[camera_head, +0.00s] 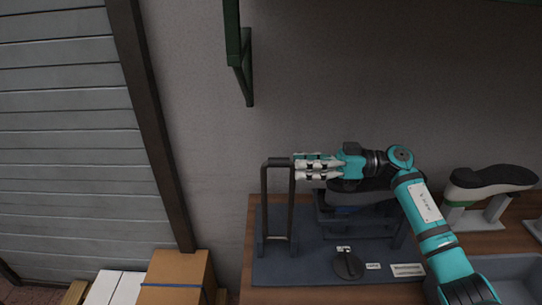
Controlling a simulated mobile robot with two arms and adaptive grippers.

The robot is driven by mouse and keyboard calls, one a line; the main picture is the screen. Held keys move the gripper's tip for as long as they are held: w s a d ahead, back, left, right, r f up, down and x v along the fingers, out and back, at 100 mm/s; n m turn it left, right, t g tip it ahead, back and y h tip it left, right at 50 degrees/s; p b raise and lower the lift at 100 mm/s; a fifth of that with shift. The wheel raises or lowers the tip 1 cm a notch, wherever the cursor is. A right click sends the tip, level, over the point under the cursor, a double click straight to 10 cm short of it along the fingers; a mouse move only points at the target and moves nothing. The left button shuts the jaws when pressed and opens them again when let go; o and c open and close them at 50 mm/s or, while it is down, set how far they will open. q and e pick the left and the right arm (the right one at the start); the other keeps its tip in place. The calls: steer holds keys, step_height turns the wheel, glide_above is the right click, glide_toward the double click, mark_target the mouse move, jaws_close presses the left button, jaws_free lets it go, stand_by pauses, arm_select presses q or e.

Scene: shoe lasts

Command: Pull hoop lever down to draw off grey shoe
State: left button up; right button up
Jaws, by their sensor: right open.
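The hoop lever (264,205) is a dark upright inverted-U frame on a dark base plate (310,270) at the left of the bench. My right gripper (298,167) is open, its pale fingers pointing left at the hoop's right post, just below the crossbar. Whether they touch the post or sit around it I cannot tell. A dark grey shoe (360,198) is on a stand right of the hoop, below my right wrist, which partly hides it. My left gripper is not in view.
A black round disc (347,265) with a small tag lies on the plate's front. Another shoe (490,180), dark-soled with green and white, is on a stand at right. A grey tray (515,275) is at lower right, a cardboard box (175,275) at lower left.

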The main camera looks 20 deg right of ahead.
mark_target(266, 163)
steer(key=p+x, duration=0.1)
steer(key=x, duration=0.5)
steer(key=shift+a+r+p, duration=0.1)
steer(key=shift+a+p, duration=0.1)
steer(key=shift+p, duration=0.15)
steer(key=shift+w+a, duration=0.2)
steer(key=shift+a, duration=0.4)
steer(key=shift+c, duration=0.4)
jaws_close()
